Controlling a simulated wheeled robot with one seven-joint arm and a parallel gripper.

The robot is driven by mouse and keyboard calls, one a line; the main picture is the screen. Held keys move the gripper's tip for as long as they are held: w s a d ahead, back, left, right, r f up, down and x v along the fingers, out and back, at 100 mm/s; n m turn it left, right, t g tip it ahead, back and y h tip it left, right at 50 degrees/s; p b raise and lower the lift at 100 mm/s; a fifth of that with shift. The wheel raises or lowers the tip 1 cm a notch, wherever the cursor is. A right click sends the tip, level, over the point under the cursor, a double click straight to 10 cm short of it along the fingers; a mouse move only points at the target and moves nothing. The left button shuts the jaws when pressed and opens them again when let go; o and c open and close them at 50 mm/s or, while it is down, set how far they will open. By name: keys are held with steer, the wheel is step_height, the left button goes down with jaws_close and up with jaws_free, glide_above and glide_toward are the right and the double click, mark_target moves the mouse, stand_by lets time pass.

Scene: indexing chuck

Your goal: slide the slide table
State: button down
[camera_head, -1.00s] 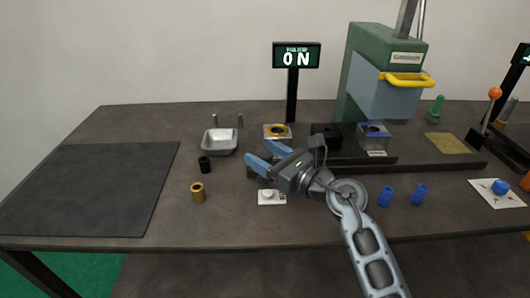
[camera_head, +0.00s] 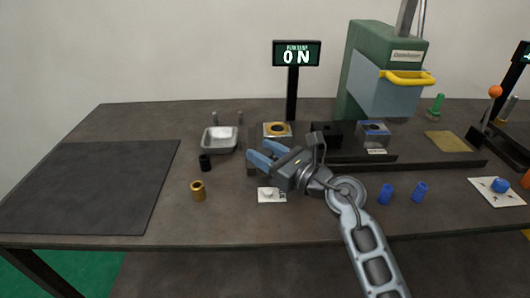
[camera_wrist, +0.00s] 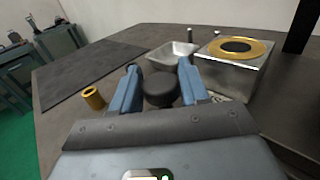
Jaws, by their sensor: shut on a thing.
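The slide table appears to be the low dark assembly (camera_head: 430,160) in front of the green press. A silver block with a blue top (camera_head: 373,136) and a black block (camera_head: 327,134) stand on it. My gripper (camera_head: 257,162) is at its left end, with my wrist covering part of it in the head view. In the wrist view, my gripper (camera_wrist: 158,82) has its two blue fingers on either side of a round black knob (camera_wrist: 160,90) and is shut on it. A dark post shows below the fingers in the head view. How the knob joins the table is hidden.
A silver block with a gold ring (camera_head: 277,130) and a metal tray (camera_head: 220,140) stand behind my gripper. A black bushing (camera_head: 205,163), a brass bushing (camera_head: 198,191) and a white card (camera_head: 271,195) are near. The sign (camera_head: 296,56) reads ON.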

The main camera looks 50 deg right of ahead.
steer(key=shift+s, duration=0.1)
steer(key=s+d, duration=0.1)
steer(key=s, duration=0.1)
steer(key=s+d, duration=0.4)
steer(key=shift+s+d+b, duration=0.25)
steer(key=shift+s+b, duration=0.1)
steer(key=shift+s, duration=0.05)
steer(key=c, duration=0.7)
jaws_free()
steer(key=s+d+r, duration=0.2)
steer(key=s+r, duration=0.1)
steer(key=s+d+r, duration=0.2)
steer(key=s+r, duration=0.1)
steer(key=r, duration=0.1)
steer(key=s+d+r, duration=0.3)
steer(key=r, duration=0.1)
steer(key=shift+s, duration=0.15)
